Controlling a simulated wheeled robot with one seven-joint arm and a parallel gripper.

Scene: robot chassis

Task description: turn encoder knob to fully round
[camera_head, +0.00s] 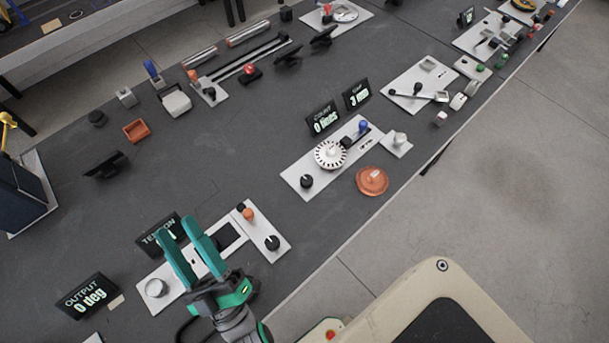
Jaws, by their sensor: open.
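A light plate (297,178) right of the centre bears a white slotted disc (331,154), a black knob (307,181) at its near left end and a blue knob (364,126) at its far end. The slotted disc looks like an encoder wheel; I cannot tell for sure which part is the encoder knob. Behind the plate, a display (323,119) reads "COUNT 0 lines" and another (356,94) reads "GAP 3 mm". My gripper (178,227), with two teal fingers, is open and empty. It is left of and nearer than the slotted disc, over another plate, and apart from the disc.
Under my gripper is a light plate (159,273) with a silver knob (155,288); a black knob (272,243) is at its right. An orange disc (372,181) lies beside the encoder plate. A display (87,297) reads "OUTPUT 0 deg". The table between is clear.

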